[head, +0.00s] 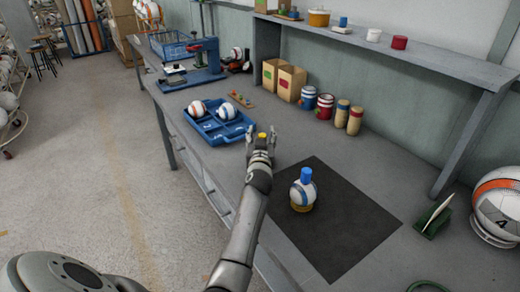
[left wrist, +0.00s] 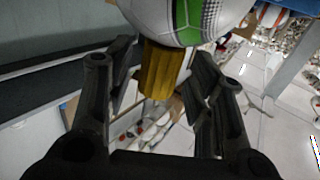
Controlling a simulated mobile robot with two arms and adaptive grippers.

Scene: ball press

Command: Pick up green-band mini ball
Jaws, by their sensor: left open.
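My left gripper (head: 262,150) is open beside the near right end of the blue tray. In the left wrist view its two fingers (left wrist: 160,95) stand on either side of a ribbed yellow plug (left wrist: 160,68). I cannot tell whether they touch it. The plug joins a white mini ball with a green band (left wrist: 187,15), cut off by the top edge of that view. In the head view only the yellow plug (head: 262,137) shows at the fingertips; the ball is hidden by my gripper. My right gripper is not in view.
The blue tray (head: 208,134) holds a red-band ball (head: 197,109) and a blue-band ball (head: 227,112). Another blue-band ball (head: 302,193) with a blue plug stands on a dark mat (head: 345,225). Cans (head: 325,106), a blue press (head: 207,60) and a shelf (head: 400,55) stand behind.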

